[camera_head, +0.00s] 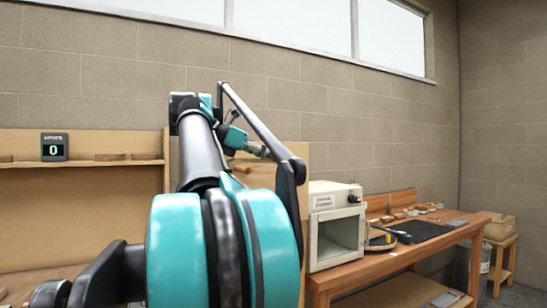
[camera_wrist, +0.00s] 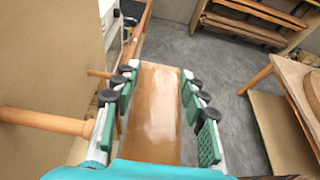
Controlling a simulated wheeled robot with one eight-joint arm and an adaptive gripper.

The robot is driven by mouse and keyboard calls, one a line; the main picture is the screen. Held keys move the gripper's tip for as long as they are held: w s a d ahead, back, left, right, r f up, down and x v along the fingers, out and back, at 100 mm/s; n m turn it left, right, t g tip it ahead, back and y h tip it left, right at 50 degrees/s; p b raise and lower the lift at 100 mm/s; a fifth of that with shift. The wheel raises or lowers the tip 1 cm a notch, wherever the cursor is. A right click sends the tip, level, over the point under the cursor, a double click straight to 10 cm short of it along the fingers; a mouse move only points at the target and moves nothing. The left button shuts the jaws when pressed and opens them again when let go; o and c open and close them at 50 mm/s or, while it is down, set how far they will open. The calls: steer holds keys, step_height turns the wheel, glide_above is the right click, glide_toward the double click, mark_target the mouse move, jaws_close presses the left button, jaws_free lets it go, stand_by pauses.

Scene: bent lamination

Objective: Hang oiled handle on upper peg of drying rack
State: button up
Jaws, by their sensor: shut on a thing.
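My gripper (camera_wrist: 158,78) is shut on the oiled handle (camera_wrist: 155,115), a glossy brown wooden piece between the green finger pads in the wrist view. In the head view my gripper (camera_head: 258,149) is small and partly behind my arm, and I cannot make out the handle there. The drying rack's tan board (camera_wrist: 45,65) stands at the left of the wrist view, with a near round peg (camera_wrist: 45,121) and a farther peg (camera_wrist: 100,74). The near peg's end is close beside the left finger; I cannot tell whether they touch. One peg (camera_head: 241,169) shows below my gripper in the head view.
A white cabinet (camera_head: 323,195) with a glass front stands on a wooden bench (camera_head: 400,257) at right. A small display (camera_head: 54,147) reading 0 sits on a shelf at left. The wrist view shows grey floor (camera_wrist: 225,65), another table (camera_wrist: 290,80) and low shelves (camera_wrist: 245,30).

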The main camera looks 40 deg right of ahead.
steer(key=w+d+f, duration=0.1)
steer(key=w+d, duration=0.1)
steer(key=w, duration=0.8)
steer(key=shift+d+f, duration=0.2)
steer(key=shift+f, duration=0.05)
stand_by(0.8)
steer(key=shift+w+f, duration=0.1)
steer(key=shift+w, duration=0.1)
stand_by(0.3)
stand_by(0.4)
steer(key=o, duration=1.4)
steer(key=shift+c, duration=0.3)
steer(key=v, duration=0.7)
stand_by(0.5)
